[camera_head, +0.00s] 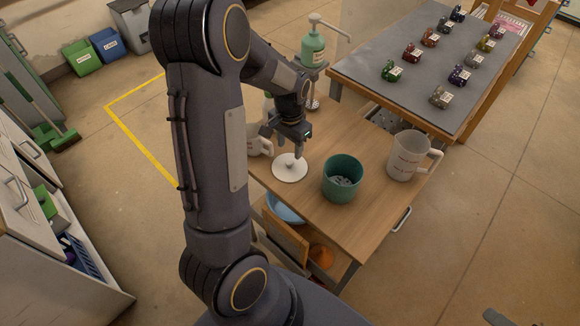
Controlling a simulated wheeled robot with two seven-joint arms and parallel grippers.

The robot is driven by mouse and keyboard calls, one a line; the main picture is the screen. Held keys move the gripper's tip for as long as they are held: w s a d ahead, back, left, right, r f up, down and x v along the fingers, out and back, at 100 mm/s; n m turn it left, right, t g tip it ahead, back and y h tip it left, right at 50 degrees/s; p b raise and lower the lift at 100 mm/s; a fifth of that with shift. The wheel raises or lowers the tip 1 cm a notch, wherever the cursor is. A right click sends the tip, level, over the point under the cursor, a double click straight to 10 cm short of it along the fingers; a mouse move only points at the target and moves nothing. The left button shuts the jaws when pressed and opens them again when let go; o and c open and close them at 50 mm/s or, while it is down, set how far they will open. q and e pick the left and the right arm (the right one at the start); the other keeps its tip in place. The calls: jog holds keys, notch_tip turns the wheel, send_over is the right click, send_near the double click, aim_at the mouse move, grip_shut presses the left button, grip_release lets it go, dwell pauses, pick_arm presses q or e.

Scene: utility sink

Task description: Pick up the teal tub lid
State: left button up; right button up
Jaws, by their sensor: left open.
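A round, whitish lid (290,174) with a small knob in its middle lies flat on the wooden table. The teal tub (342,181) stands just right of it, uncovered, with grey contents inside. My left gripper (289,148) points down with its fingers open and empty, just above the lid's knob at its far side. Whether the fingertips touch the knob cannot be told.
A white mug (406,157) stands right of the tub, and another white mug (261,141) is partly hidden behind my left arm. A green pump bottle (313,48) stands behind. A grey-topped table (410,50) holds several small coloured items.

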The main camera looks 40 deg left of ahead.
aim_at(290, 161)
pick_arm(q)
notch_tip(290, 161, down, 6)
jog(key=shift+s+d+r+p, duration=0.1)
jog(key=shift+s+r+p, duration=0.05)
jog(key=shift+p, duration=0.2)
grip_shut()
